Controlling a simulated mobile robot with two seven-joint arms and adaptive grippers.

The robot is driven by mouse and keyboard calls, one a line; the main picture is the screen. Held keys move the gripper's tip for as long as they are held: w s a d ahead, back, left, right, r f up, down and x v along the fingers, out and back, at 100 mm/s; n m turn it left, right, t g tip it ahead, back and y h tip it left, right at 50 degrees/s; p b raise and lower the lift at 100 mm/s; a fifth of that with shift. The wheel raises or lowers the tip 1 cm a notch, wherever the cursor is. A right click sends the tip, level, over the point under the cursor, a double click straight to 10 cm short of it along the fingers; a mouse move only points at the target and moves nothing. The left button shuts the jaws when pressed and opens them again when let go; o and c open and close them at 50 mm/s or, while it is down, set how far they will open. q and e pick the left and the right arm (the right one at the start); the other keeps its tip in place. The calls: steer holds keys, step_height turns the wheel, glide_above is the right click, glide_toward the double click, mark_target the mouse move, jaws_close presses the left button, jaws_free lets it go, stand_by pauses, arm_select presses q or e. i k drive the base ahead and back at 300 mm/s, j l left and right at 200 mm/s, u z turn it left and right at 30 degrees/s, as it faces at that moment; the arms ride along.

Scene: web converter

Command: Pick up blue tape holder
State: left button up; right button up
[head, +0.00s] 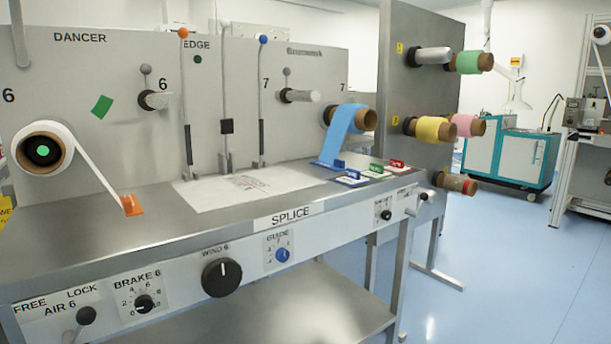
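A small blue holder (352,178) with an upright blue tab stands on the steel table, at the left end of a short row. A green holder (376,171) and a red holder (398,165) stand to its right. Another small blue piece (329,164) sits just behind, at the lower end of the blue web (342,132) hanging from a roll; it partly blends with the web. I cannot tell which blue piece the task names. Neither of my grippers shows in the head view.
The steel table (60,244) carries a white splice plate (248,184) and an orange piece (131,205) on the white web's end. Upright levers stand behind the plate. Knobs such as the large black one (221,277) stick out in front. Colored rolls stick out at right. Blue floor is open at right.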

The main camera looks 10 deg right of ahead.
mark_target(353, 177)
steer(key=l+u, duration=0.25)
steer(key=l, duration=0.3)
steer(key=i+l+u, duration=0.1)
steer(key=l+u, duration=0.2)
steer(key=l, duration=0.3)
steer(key=l+u, duration=0.15)
steer(key=l, duration=0.4)
steer(key=k+l+u, duration=0.1)
steer(key=l, duration=1.05)
steer(key=k+l+u, duration=0.1)
steer(key=l, duration=0.45)
steer(key=k+l, duration=0.1)
steer(key=l, duration=1.05)
steer(key=k+u, duration=0.05)
